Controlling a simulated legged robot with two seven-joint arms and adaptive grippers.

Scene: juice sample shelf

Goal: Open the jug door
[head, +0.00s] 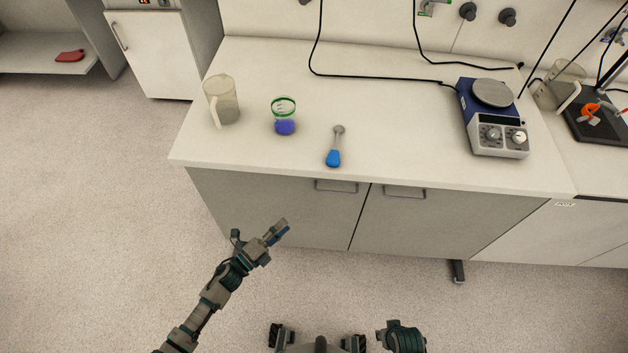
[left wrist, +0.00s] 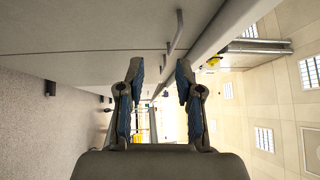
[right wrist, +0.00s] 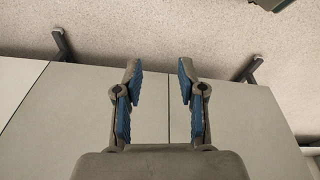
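A clear jug (head: 222,100) with a handle stands upright on the white counter at the left. Below it is the left cabinet door (head: 275,205), closed, with a grey bar handle (head: 336,187) near its top right. The right cabinet door (head: 450,218) is also closed and has its own handle (head: 404,192). My left gripper (head: 280,230) is in front of the left door, below and left of its handle, not touching it. In the left wrist view it is open and empty (left wrist: 160,72), with a handle (left wrist: 176,35) ahead. My right gripper (right wrist: 159,70) is open and empty, facing the cabinet fronts.
The white counter (head: 400,140) holds a green-rimmed beaker (head: 284,115) with blue contents, a blue-ended tool (head: 335,148) and a hotplate stirrer (head: 493,115). Another jug (head: 562,86) stands far right. The floor (head: 90,220) is clear at the left.

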